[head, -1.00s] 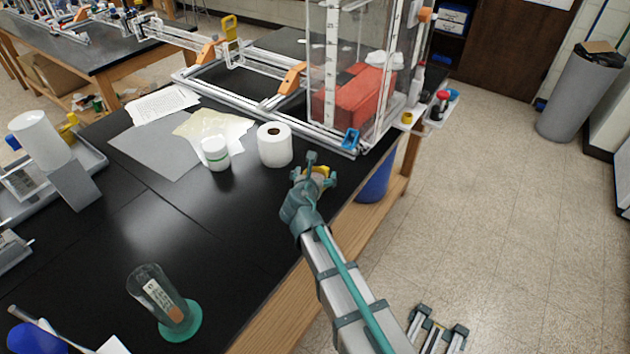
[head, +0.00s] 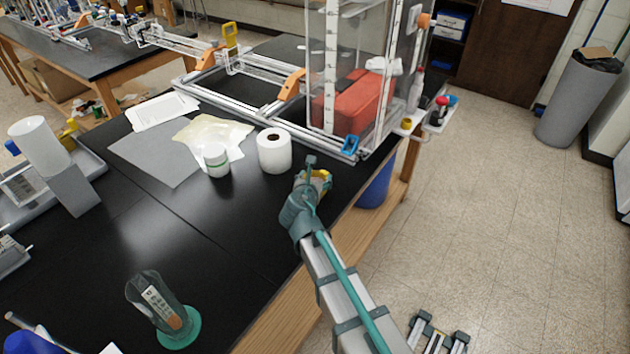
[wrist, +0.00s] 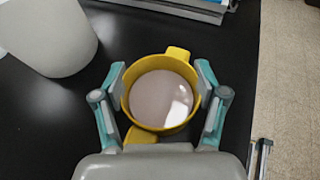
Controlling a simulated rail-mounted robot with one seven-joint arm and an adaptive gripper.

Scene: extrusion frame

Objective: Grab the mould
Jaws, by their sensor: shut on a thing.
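The mould is a round yellow cup with tabs and a pale, shiny inside. In the wrist view the mould (wrist: 185,68) sits upright between the two fingers of my gripper (wrist: 161,88), one finger pressed to each side. In the head view the mould (head: 322,178) shows only in part, near the right edge of the black bench. My gripper (head: 311,172) is around it there, and my arm hides much of it. I cannot tell whether the mould touches the bench top.
A white paper roll (head: 274,151) stands close to the left of my gripper, with a white jar (head: 216,161) further left. A clear-walled frame (head: 350,75) with a red block stands behind.

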